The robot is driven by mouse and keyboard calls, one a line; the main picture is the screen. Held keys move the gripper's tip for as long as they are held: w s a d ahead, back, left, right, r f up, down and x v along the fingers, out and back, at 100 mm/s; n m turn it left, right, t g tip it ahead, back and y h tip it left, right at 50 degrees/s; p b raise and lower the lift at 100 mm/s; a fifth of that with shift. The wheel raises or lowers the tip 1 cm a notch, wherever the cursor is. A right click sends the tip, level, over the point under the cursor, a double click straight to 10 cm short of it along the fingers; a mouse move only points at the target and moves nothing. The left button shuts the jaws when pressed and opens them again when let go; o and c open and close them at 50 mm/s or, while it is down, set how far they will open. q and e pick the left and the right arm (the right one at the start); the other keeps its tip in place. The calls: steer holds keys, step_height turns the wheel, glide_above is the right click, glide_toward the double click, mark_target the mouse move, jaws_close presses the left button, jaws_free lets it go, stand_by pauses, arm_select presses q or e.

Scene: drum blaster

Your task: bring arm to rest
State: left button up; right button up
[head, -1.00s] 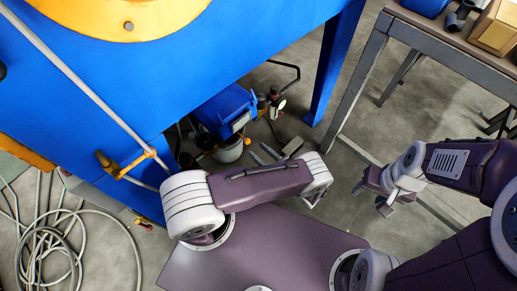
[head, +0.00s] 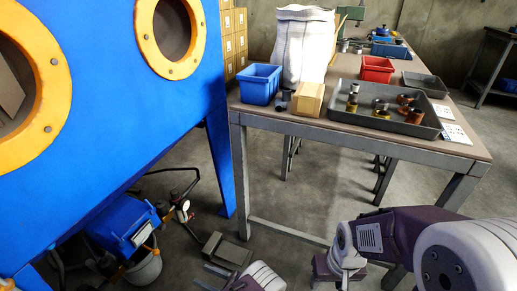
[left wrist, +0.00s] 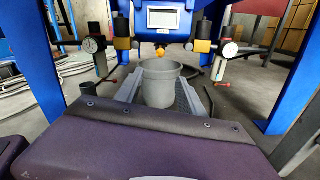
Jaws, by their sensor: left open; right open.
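My left gripper (head: 206,277) is low at the bottom middle of the head view, above the floor, with its two grey fingers apart and empty. In the left wrist view, the fingers of my left gripper (left wrist: 163,98) stand apart. A grey bucket (left wrist: 160,83) shows beyond and between them; I see no contact. My right gripper (head: 326,272) hangs at the bottom of the head view, right of the left one, below the table's front edge. It is open and seems empty, and its fingertips are partly cut off by the frame's edge.
The blue blasting cabinet (head: 120,110) fills the left. A work table (head: 300,122) stands ahead, with a blue bin (head: 259,84), white sack (head: 303,42), cardboard box (head: 308,99), red bin (head: 377,69) and grey parts tray (head: 350,123).

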arm_select(q)
steer(key=w+a+r+n+g+h+p, duration=0.1)
steer(key=w+a+r+n+g+p, duration=0.2)
steer(key=r, duration=0.7)
steer(key=w+a+r+n+g, duration=0.3)
steer(key=r+n+g, duration=0.15)
steer(key=r, duration=0.45)
steer(key=s+a+r+n+g+h+p, duration=0.3)
steer(key=s+a+r+n+h, duration=0.3)
steer(key=s+r, duration=0.25)
steer(key=s+d+n+t+h+p, duration=0.1)
steer(key=s+d+n+t+h, duration=0.3)
steer(key=s+d+n+h, duration=0.6)
step_height(320, 180, up, 37)
steer(key=w+d+n+p, duration=0.1)
steer(key=w+p, duration=0.1)
steer(key=p, duration=3.6)
steer(key=shift+w+d+t, duration=0.35)
steer(key=shift+w+t, duration=0.05)
steer(key=shift+t, duration=0.05)
